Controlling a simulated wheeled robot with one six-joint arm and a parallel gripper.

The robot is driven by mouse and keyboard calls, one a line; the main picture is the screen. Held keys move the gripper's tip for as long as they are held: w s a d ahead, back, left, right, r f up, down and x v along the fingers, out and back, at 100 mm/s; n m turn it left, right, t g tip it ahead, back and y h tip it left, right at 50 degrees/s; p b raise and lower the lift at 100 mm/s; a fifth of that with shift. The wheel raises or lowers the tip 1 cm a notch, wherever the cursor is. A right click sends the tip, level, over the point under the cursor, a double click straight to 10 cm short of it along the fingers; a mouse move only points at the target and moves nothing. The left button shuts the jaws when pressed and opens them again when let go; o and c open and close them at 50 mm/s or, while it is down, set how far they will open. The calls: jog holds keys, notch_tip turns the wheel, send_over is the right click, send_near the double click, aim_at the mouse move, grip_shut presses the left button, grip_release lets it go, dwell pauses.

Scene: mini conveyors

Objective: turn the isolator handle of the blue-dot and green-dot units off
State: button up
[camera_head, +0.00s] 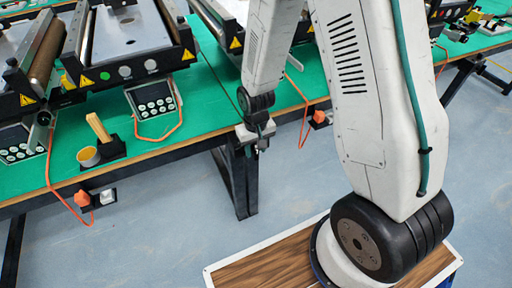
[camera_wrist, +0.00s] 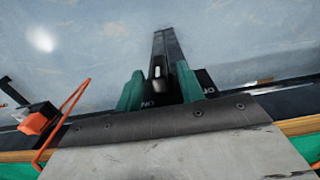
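My gripper (camera_head: 256,143) hangs at the front edge of a green-topped table, above a dark table leg. In the wrist view its two green fingers (camera_wrist: 158,88) stand apart, with a dark shape with a white spot behind the gap. An orange-red handle (camera_head: 82,198) on a dark mount sits at the left table's front edge, beside a white box. Another orange-red handle (camera_head: 320,116) sits at the edge right of my gripper; an orange handle also shows at the left of the wrist view (camera_wrist: 36,121).
Mini conveyors (camera_head: 128,38) with yellow warning labels stand on the green table (camera_head: 205,100). Orange cords loop over the edge.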

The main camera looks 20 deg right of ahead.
aim_at(253, 154)
grip_shut()
jog(key=shift+a+h, duration=0.15)
jog(key=shift+h, duration=0.25)
jog(key=shift+a+f+h, duration=0.1)
jog(key=shift+a+h, duration=0.15)
jog(key=shift+h, duration=0.75)
jog(key=shift+a+f+h, duration=0.1)
jog(key=shift+a+h, duration=0.15)
jog(key=shift+h, duration=0.75)
jog(key=h, duration=0.4)
jog(key=shift+a+f+h, duration=0.3)
jog(key=shift+a, duration=0.1)
jog(key=h, duration=0.3)
jog(key=f+h, duration=0.1)
jog(key=shift+a, duration=0.25)
jog(key=shift+f+h, duration=0.2)
jog(key=shift+h, duration=0.95)
jog(key=shift+f+h, duration=0.15)
jog(key=shift+h, duration=1)
